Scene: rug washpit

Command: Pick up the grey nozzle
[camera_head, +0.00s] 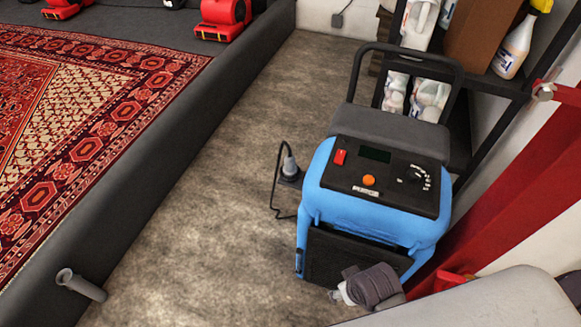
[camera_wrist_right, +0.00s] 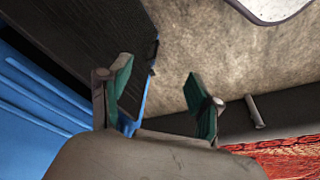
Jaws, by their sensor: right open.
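A small grey tapered piece, which looks like the grey nozzle (camera_head: 289,166), stands on the floor just left of the blue machine (camera_head: 368,218) in the head view. Its lower end is dark, and a thin black cord loops beside it. I cannot make it out in the right wrist view. My right gripper (camera_head: 345,293) is low in front of the machine's dark front panel, apart from the grey piece. In the right wrist view its green-padded fingers (camera_wrist_right: 158,98) are apart with nothing between them. My left gripper is not in view.
A grey pipe (camera_head: 82,285) sticks out from the dark pit wall (camera_head: 165,165), with a patterned rug (camera_head: 100,95) beyond. Red blowers (camera_head: 222,18) stand at the back. A black shelf (camera_head: 500,82) with bottles is at right. The brown floor (camera_head: 215,220) between is clear.

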